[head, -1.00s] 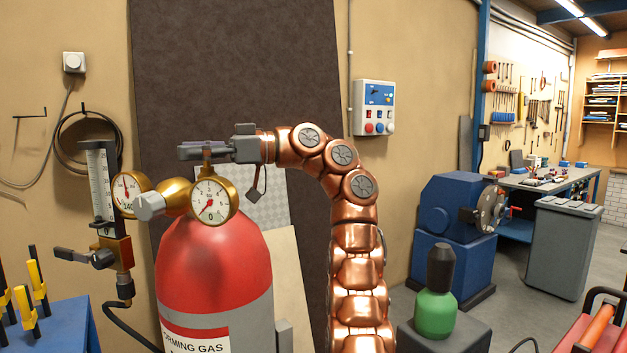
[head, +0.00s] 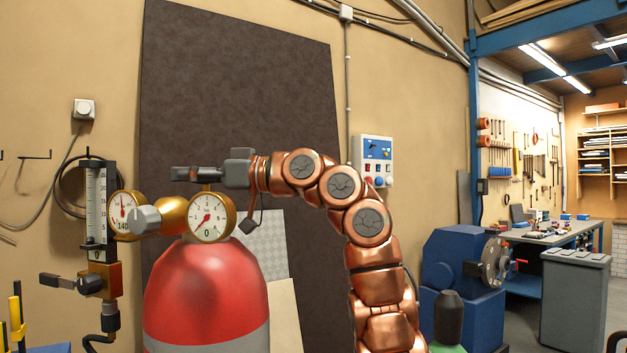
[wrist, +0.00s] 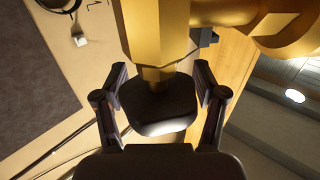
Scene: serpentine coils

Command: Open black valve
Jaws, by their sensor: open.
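A black knob (wrist: 160,108) sits on the end of a gold hexagonal stem (wrist: 158,40) in the wrist view. My gripper (head: 183,174) is open, with one finger on each side of the knob. A gap shows between the knob and each finger. In the head view my gripper is level above the brass regulator's front gauge (head: 212,217), and its fingers hide most of the knob. The regulator sits on top of a red gas cylinder (head: 207,300).
A flowmeter (head: 96,210) with a black lever (head: 70,282) stands left of the regulator. A dark panel (head: 240,90) leans on the wall behind. A blue machine (head: 455,265) and a workbench (head: 545,232) are at the right.

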